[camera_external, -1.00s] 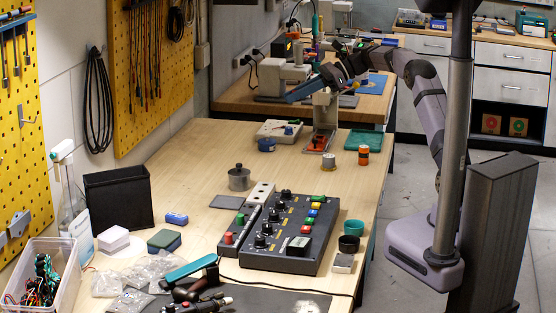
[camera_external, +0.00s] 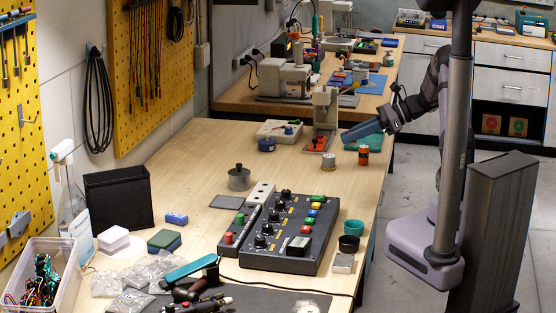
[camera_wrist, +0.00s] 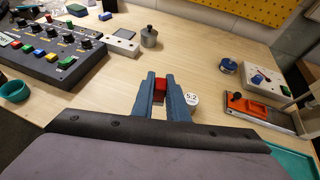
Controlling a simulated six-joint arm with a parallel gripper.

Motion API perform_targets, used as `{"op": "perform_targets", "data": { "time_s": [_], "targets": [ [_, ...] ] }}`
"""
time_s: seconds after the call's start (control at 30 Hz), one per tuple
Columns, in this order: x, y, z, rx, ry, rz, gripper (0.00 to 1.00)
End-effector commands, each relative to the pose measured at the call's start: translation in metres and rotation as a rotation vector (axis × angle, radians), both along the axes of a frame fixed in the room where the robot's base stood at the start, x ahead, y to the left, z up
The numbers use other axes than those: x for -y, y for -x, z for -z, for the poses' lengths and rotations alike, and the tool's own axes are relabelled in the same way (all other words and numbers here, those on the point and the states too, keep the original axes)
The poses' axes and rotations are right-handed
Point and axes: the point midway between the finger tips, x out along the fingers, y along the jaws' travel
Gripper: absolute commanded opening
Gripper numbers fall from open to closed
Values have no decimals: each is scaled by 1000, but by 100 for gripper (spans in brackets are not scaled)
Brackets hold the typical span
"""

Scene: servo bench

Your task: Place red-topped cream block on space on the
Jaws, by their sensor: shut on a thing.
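My gripper (camera_wrist: 160,78) has its two blue-grey fingers shut on a small block (camera_wrist: 160,85) with a red face, seen in the wrist view. The fingers hide most of its sides, so its cream part cannot be made out. In the external view my gripper (camera_external: 345,136) is above the far right part of the wooden bench, near the teal tray. The held block cannot be made out there. The task does not name the full target. A dark control panel (camera_external: 281,262) with knobs and coloured buttons stands on the bench; a pale grey strip with holes (camera_external: 259,194) is beside it.
An orange-topped jar (camera_external: 363,156) and a cream-sided round tin (camera_external: 336,158) stand near the gripper. A lidded metal pot (camera_external: 239,178) and teal cup (camera_external: 354,229) stand nearer the panel. The bench middle (camera_external: 290,165) is clear.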

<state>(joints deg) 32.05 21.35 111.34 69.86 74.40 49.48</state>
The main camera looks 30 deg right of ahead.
Motion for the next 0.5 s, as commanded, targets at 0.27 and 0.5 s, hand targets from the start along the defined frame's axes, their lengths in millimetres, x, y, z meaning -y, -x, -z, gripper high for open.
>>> {"op": "perform_targets", "data": {
  "time_s": [0.27, 0.5],
  "targets": [
    [-8, 11, 7, 2, -2, -106, 0],
    [-8, 11, 9, 2, -3, -119, 0]
  ]
}}
